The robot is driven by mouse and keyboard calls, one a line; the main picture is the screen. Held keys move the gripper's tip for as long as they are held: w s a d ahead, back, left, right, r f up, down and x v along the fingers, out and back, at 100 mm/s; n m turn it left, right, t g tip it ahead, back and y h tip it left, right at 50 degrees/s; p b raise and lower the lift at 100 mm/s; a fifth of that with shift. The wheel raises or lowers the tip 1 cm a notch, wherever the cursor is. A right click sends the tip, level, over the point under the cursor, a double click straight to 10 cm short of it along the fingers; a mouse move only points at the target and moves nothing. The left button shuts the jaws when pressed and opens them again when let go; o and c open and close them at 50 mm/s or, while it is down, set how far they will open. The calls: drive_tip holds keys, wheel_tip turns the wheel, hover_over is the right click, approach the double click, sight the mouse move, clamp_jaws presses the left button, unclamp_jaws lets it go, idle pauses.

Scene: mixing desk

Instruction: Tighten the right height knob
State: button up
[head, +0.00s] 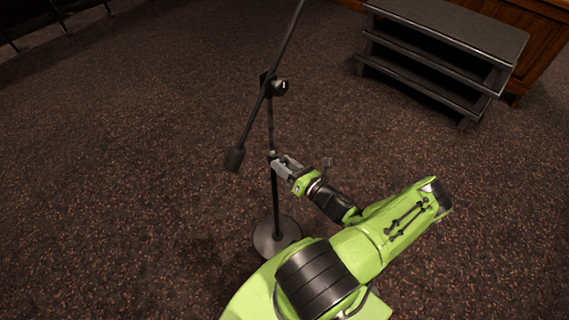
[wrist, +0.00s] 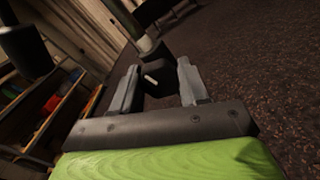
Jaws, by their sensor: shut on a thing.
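A mic stand rises from a round base (head: 265,240), with a thin upright pole (head: 275,205) and a slanted boom (head: 262,100) at its top. My gripper (head: 277,164) reaches the pole from the right at mid height. In the wrist view, the black height knob (wrist: 157,76) sits between the two grey fingers of my gripper (wrist: 158,86), and they are shut on it. A short white mark shows on the knob's face. In the head view, the fingers hide most of the knob.
A boom knob (head: 281,87) with a white mark sits higher on the stand. The boom's dark counterweight (head: 235,159) hangs left of the pole, near my gripper's height. Dark steps (head: 440,50) stand at back right. The carpet around the base is clear.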

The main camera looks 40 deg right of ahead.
drive_tip(key=shift+m, duration=1.2)
drive_tip(key=shift+d, duration=0.1)
drive_tip(key=o, duration=1.1)
drive_tip(key=shift+c, duration=0.2)
drive_tip(key=s+p, duration=0.1)
drive_tip(key=s, duration=1.4)
drive_tip(key=shift+s+d+p, duration=0.2)
drive_tip(key=shift+s+p, duration=0.15)
drive_tip(key=shift+s, duration=0.05)
